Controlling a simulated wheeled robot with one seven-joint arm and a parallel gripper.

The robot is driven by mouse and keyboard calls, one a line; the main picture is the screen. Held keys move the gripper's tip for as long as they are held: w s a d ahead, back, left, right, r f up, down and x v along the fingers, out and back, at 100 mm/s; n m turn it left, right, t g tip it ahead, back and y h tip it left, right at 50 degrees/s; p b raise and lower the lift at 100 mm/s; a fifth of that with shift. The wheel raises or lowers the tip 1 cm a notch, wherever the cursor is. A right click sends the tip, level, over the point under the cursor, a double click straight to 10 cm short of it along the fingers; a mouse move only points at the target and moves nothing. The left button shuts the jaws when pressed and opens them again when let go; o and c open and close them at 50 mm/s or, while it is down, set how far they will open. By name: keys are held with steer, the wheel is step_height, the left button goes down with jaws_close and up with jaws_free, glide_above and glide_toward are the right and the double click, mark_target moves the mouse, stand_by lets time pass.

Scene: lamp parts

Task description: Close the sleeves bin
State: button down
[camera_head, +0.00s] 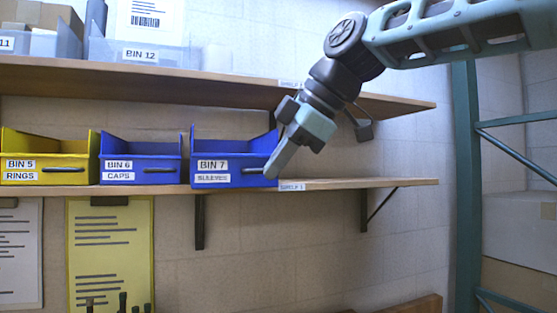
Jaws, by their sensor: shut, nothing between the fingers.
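The sleeves bin (212,170) is a blue open-topped bin labelled BIN 7 SLEEVES, on the lower shelf (350,183). Its front looks a little nearer to me than the front of the caps bin beside it. My gripper (271,172) reaches down from the upper right. Its fingers are shut, with the tips at the right end of the bin's front handle. They overlap the front's right edge. I cannot tell whether they touch it. The bin's inside is hidden.
The blue caps bin (139,176) and yellow rings bin (45,170) stand to the left. The shelf is bare to the right of the sleeves bin. A green rack post (466,180) stands at the right.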

mark_target(257, 160)
steer(key=w+a+p, duration=0.1)
steer(key=w+p, duration=0.1)
steer(key=w, duration=0.2)
steer(key=w+a+p, duration=0.1)
steer(key=w+p, duration=0.2)
steer(key=w+a+p, duration=0.1)
steer(key=w+p, duration=0.1)
steer(key=w, duration=0.2)
steer(key=shift+w+a+r, duration=0.15)
steer(key=shift+w+r, duration=0.15)
steer(key=shift+w+a+f+p, duration=0.1)
steer(key=shift+w+f+p, duration=0.1)
steer(key=shift+w+p, duration=0.25)
